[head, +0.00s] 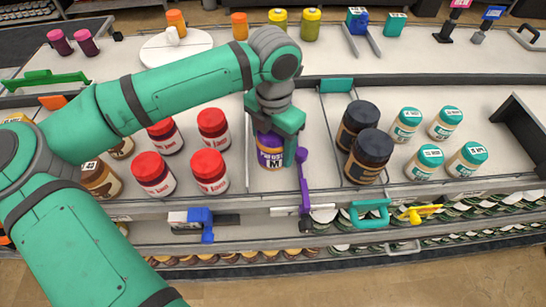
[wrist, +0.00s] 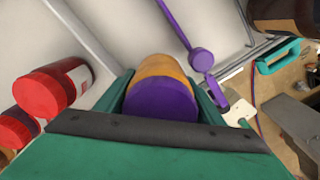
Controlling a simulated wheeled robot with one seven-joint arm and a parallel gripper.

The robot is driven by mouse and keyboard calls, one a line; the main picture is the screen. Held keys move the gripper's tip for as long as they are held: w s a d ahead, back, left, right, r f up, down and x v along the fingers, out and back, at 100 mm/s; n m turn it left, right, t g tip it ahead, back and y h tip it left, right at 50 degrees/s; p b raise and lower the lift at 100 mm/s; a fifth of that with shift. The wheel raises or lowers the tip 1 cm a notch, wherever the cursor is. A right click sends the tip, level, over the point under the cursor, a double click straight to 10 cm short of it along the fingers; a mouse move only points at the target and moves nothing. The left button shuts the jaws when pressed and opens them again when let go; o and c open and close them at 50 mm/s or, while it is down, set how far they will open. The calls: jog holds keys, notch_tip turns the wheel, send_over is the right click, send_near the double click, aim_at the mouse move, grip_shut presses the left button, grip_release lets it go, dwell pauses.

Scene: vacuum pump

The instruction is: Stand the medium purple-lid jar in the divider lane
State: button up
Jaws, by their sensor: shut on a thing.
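The purple-lid jar (head: 270,153) has a purple label marked M and an amber body. It looks upright in the shelf lane between the red-lid jars and the dark-lid jars. My gripper (head: 274,128) comes down from above and is shut on it. In the wrist view the jar's purple lid (wrist: 162,100) sits between the two green fingers. A purple divider (head: 302,180) stands just right of the jar, close to it. I cannot tell whether the jar's base touches the shelf.
Red-lid jars (head: 209,171) stand to the left. Dark-lid jars (head: 370,155) and teal-lid jars (head: 429,160) stand to the right. A teal clip (head: 369,213) and a blue clip (head: 201,218) hang on the front edge. Behind is a counter with a round white board (head: 176,46).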

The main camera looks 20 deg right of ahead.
aim_at(273, 159)
jog(key=shift+f, duration=2.45)
jog(key=shift+f, duration=0.1)
jog(key=o, duration=1.6)
jog(key=shift+c, duration=0.2)
notch_tip(273, 159, up, 12)
jog(key=shift+r, duration=0.1)
jog(key=shift+w, duration=0.1)
